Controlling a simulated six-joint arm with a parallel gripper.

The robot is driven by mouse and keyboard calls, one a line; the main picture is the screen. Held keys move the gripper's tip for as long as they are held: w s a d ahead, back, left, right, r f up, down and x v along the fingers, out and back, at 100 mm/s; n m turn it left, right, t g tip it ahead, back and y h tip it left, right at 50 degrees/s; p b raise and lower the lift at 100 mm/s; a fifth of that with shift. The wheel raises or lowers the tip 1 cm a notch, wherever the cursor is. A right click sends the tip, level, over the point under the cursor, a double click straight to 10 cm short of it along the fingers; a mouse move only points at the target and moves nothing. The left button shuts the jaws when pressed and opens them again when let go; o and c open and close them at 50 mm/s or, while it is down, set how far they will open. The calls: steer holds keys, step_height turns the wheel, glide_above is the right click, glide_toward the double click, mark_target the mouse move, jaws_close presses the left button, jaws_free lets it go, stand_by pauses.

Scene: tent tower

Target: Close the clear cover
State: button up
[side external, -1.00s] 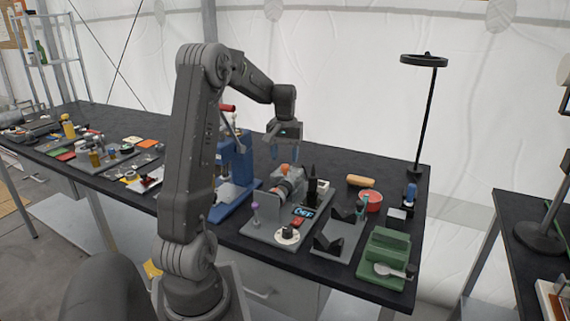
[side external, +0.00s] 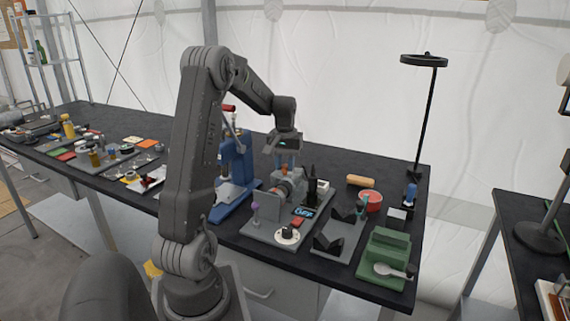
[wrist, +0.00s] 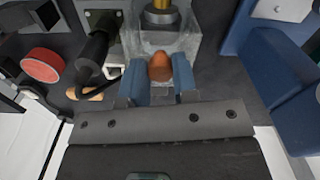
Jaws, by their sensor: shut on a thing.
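The clear cover (wrist: 186,47) is a see-through box-like shell in the wrist view, with a brass-coloured part (wrist: 160,12) showing at its far side. An orange-brown knob (wrist: 160,66) sits at its near edge. My gripper (wrist: 160,78) has its blue fingers on either side of the knob and is shut on it. In the side view my gripper (side external: 283,163) is low over the grey machine (side external: 293,188), pointing down. The fingers and machine hide most of the cover there, and I cannot tell its angle.
A blue press (side external: 233,165) stands close on the left. A black upright part (side external: 311,180) stands just right of the machine. A dial (side external: 288,235) and small display (side external: 304,211) are in front. Black V-blocks (side external: 328,244), a red round tin (side external: 370,201) and a green block (side external: 385,255) lie to the right.

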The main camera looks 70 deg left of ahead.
jaws_close()
steer(key=shift+s, duration=0.1)
steer(key=s+d, duration=0.6)
steer(key=shift+d, duration=0.1)
steer(key=shift+s, duration=0.1)
steer(key=o, duration=0.7)
jaws_free()
steer(key=shift+o, duration=0.2)
steer(key=shift+r, duration=0.1)
step_height(320, 180, up, 14)
